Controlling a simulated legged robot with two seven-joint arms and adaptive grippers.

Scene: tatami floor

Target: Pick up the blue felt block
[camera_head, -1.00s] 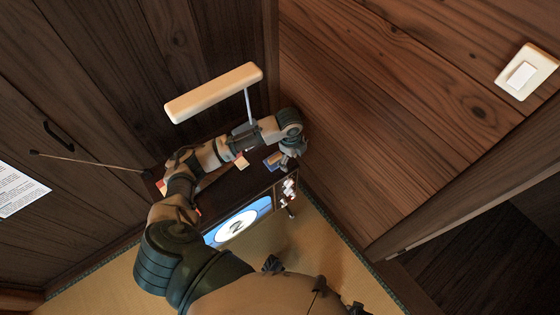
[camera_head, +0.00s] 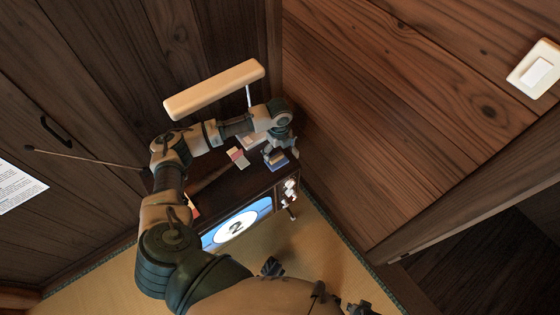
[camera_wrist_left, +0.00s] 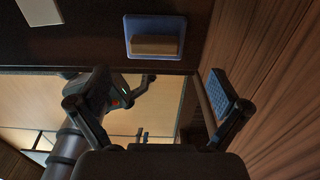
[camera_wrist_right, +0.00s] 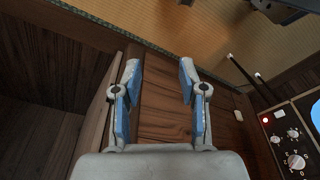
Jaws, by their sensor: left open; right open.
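A blue block (camera_head: 276,160) with a tan piece on top lies near the right end of the dark cabinet top. In the left wrist view it is a blue square slab (camera_wrist_left: 132,25) with a wooden block resting on it, ahead of the fingers. My left gripper (camera_head: 274,147) is at or just above it in the head view; its fingers partly hide it. In the left wrist view my left gripper (camera_wrist_left: 160,82) is open and empty, with the blue block apart from the fingers. My right gripper (camera_wrist_right: 160,72) is open and empty, in front of wood boards.
The dark cabinet (camera_head: 233,183) carries a lit screen (camera_head: 236,228) and knobs on its front. Small pale and pink pieces (camera_head: 238,157) lie left of the blue block. A cream bar (camera_head: 213,89) rises behind. Wood walls close in at the back and right.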

